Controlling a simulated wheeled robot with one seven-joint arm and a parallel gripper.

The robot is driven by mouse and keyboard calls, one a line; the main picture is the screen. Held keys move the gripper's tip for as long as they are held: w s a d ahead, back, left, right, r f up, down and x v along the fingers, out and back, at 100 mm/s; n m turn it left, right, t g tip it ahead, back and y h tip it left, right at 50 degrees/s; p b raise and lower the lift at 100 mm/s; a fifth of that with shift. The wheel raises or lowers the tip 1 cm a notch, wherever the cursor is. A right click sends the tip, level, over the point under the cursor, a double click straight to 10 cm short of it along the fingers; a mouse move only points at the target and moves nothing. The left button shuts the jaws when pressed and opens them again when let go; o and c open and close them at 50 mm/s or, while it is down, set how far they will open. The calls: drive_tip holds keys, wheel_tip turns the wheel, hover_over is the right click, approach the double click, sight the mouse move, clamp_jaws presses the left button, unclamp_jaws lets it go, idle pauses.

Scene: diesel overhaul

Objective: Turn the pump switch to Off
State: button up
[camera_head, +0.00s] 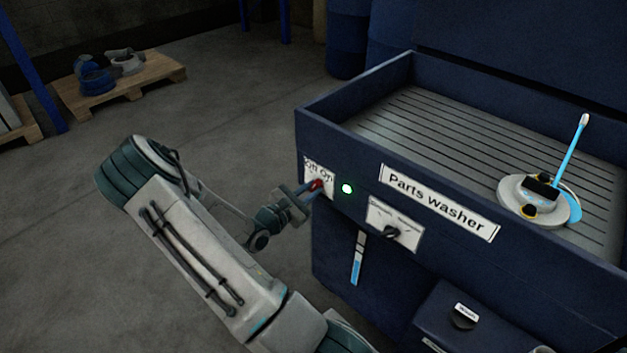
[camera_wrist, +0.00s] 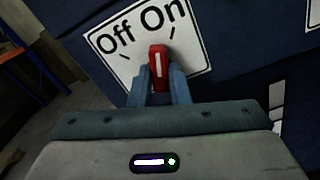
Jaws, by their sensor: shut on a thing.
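The pump switch is a red knob with a white line (camera_wrist: 158,60) on a white "Off On" plate (camera_wrist: 186,56). Off is at the left and On at the right, each with a tick mark. The knob stands upright in the wrist view, and its top lies nearer the On tick than the Off tick. My gripper (camera_wrist: 158,84) is shut on the knob, one finger on each side. The lower part of the knob is hidden between the fingers. In the head view, my gripper (camera_head: 308,193) reaches the red knob (camera_head: 317,184) from the left.
A green lamp (camera_head: 347,188) glows right of the switch plate. A second plate with a black knob (camera_head: 391,232) sits farther right, below the "Parts washer" sign (camera_head: 438,202). A round part and a blue brush (camera_head: 575,150) lie on the washer's slatted top.

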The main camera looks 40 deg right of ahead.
drive_tip(key=n+p, duration=0.2)
drive_tip(key=n, duration=0.1)
drive_tip(key=n+p, duration=0.3)
drive_tip(key=shift+w+r+n, duration=0.1)
drive_tip(key=shift+r+n, duration=0.1)
drive_tip(key=shift+n, duration=0.1)
drive_tip(key=n+p, duration=0.3)
drive_tip(key=n, duration=0.1)
drive_tip(key=shift+w+f+n, duration=0.1)
drive_tip(key=shift+n, duration=0.3)
drive_tip(key=shift+f+n+p, duration=0.2)
drive_tip(key=shift+n+p, duration=0.15)
drive_tip(key=shift+n, duration=0.65)
drive_tip(key=o, duration=1.5)
drive_tip(key=a+p, duration=0.1)
drive_tip(key=a, duration=0.6)
drive_tip(key=shift+s, duration=0.25)
